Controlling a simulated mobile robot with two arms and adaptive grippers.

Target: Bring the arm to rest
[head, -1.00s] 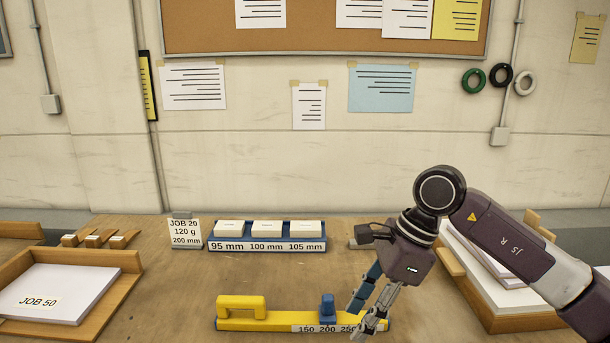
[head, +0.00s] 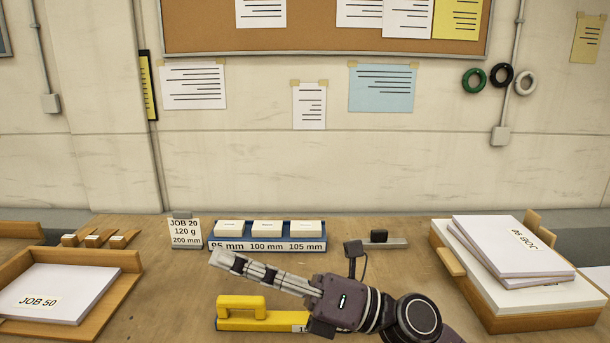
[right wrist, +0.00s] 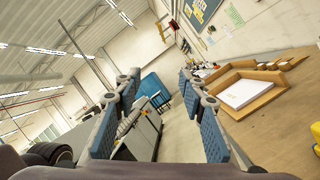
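My right gripper (head: 228,262) is raised over the bench and points left, its fingers in front of the blue holder's lower left edge. In the right wrist view my right gripper (right wrist: 160,85) has its two blue-padded fingers apart with nothing between them. My left gripper is in neither view. The yellow stapler-like tool (head: 237,304) lies on the bench below my right arm. Its right part is hidden by my wrist.
A blue holder (head: 318,243) with three white blocks stands at the back beside a JOB 20 card (head: 186,232). Wooden paper trays stand left (head: 110,293) and right (head: 500,321). A small black-topped grey piece (head: 379,238) lies between.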

